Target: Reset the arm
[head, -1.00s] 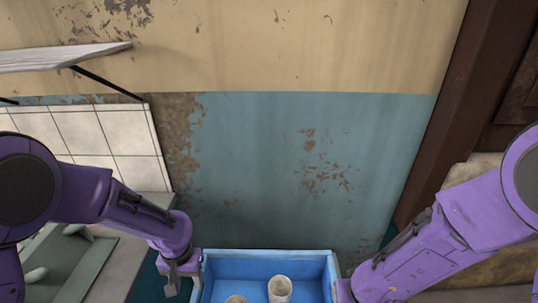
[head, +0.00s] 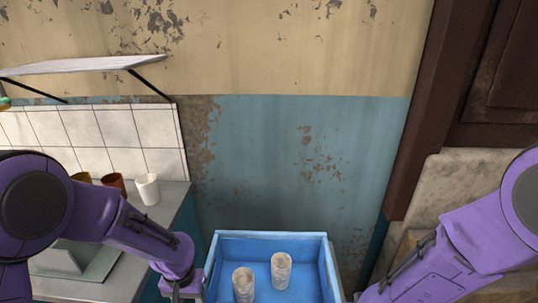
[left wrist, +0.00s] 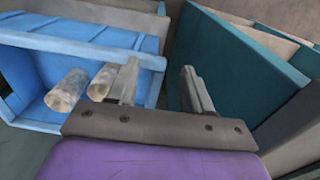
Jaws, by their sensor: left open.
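My left arm comes in from the left in the head view. Its gripper (head: 184,289) hangs beside the left wall of the blue crate (head: 270,237), partly cut by the bottom edge. In the left wrist view the two fingers (left wrist: 160,84) are apart with nothing held. The crate (left wrist: 85,42) is behind the left finger there; I cannot tell whether they touch. My right arm reaches down to the bottom edge on the right in the head view, and its gripper is out of frame.
Two pale cylindrical containers, one left (head: 243,284) and one right (head: 281,270), stand in the crate. A grey counter (head: 172,210) at left bears a white cup (head: 147,189) and brown cups (head: 113,183). A shelf (head: 85,65) hangs above. A worn wall (head: 300,150) stands behind.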

